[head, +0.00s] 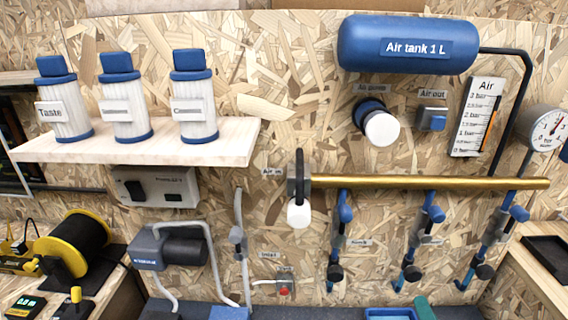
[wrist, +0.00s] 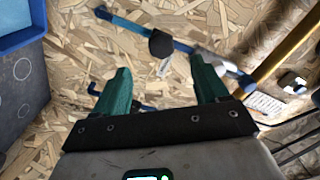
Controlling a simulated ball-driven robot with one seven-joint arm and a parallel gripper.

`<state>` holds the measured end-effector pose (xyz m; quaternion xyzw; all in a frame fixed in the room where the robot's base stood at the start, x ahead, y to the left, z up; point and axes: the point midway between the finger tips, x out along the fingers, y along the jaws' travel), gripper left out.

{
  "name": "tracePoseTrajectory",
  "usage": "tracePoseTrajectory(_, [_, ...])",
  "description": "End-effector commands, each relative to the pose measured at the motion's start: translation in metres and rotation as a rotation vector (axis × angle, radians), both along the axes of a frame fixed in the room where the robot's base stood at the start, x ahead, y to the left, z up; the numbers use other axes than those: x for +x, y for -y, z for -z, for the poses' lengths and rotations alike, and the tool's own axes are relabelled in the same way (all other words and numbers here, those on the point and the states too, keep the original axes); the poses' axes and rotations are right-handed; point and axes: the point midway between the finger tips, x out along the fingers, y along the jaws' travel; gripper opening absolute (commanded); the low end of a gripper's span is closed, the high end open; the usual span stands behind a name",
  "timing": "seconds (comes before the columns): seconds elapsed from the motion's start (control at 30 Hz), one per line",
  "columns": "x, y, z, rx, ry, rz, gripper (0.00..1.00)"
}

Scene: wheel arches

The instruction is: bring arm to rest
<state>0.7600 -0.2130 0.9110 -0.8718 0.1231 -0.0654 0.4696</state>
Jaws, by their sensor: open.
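My gripper (wrist: 160,78) shows in the wrist view with its two green fingers apart and nothing between them. Behind the gap is the chipboard wall, with a blue pipe (wrist: 130,25) and a black knob (wrist: 160,43) beyond the fingertips. In the head view only a small green piece (head: 425,308), which looks like part of my gripper, shows at the bottom edge, below the blue valve pipes. The rest of my arm is hidden there.
A brass pipe (head: 430,182) with several blue valve branches runs along the wall. A shelf (head: 235,145) holds labelled canisters at left. A blue tray (head: 390,314) sits beside the green piece; a blue-rimmed box (wrist: 22,38) shows in the wrist view. A wooden ledge (head: 545,275) stands at right.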

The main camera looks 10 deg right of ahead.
Motion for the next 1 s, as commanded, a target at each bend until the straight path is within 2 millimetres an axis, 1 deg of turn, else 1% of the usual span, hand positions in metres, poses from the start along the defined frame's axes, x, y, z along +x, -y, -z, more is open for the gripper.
tracePoseTrajectory(0.07, [0.000, -0.003, 0.001, -0.004, -0.010, -0.009, 0.73])
tracePoseTrajectory(0.17, [0.001, -0.021, 0.008, -0.043, -0.090, -0.079, 0.73])
tracePoseTrajectory(0.27, [-0.003, -0.052, 0.024, -0.112, -0.234, -0.197, 0.73])
tracePoseTrajectory(0.3, [-0.008, -0.065, 0.031, -0.148, -0.304, -0.250, 0.73])
tracePoseTrajectory(0.37, [-0.018, -0.084, 0.043, -0.202, -0.415, -0.332, 0.73])
tracePoseTrajectory(0.4, [-0.026, -0.095, 0.051, -0.238, -0.488, -0.384, 0.73])
tracePoseTrajectory(0.47, [-0.042, -0.109, 0.063, -0.292, -0.600, -0.458, 0.73])
tracePoseTrajectory(0.5, [-0.053, -0.116, 0.069, -0.326, -0.674, -0.505, 0.73])
tracePoseTrajectory(0.57, [-0.073, -0.126, 0.078, -0.377, -0.786, -0.574, 0.73])
tracePoseTrajectory(0.63, [-0.099, -0.134, 0.086, -0.431, -0.918, -0.648, 0.73])
tracePoseTrajectory(0.67, [-0.111, -0.136, 0.088, -0.453, -0.974, -0.677, 0.73])
tracePoseTrajectory(0.7, [-0.127, -0.138, 0.091, -0.480, -1.049, -0.715, 0.73])
tracePoseTrajectory(0.77, [-0.150, -0.140, 0.092, -0.515, -1.153, -0.766, 0.73])
tracePoseTrajectory(0.8, [-0.165, -0.139, 0.092, -0.533, -1.217, -0.793, 0.73])
tracePoseTrajectory(0.9, [-0.196, -0.138, 0.089, -0.567, -1.352, -0.848, 0.73])
tracePoseTrajectory(1.0, [-0.217, -0.136, 0.086, -0.583, -1.440, -0.883, 0.73])
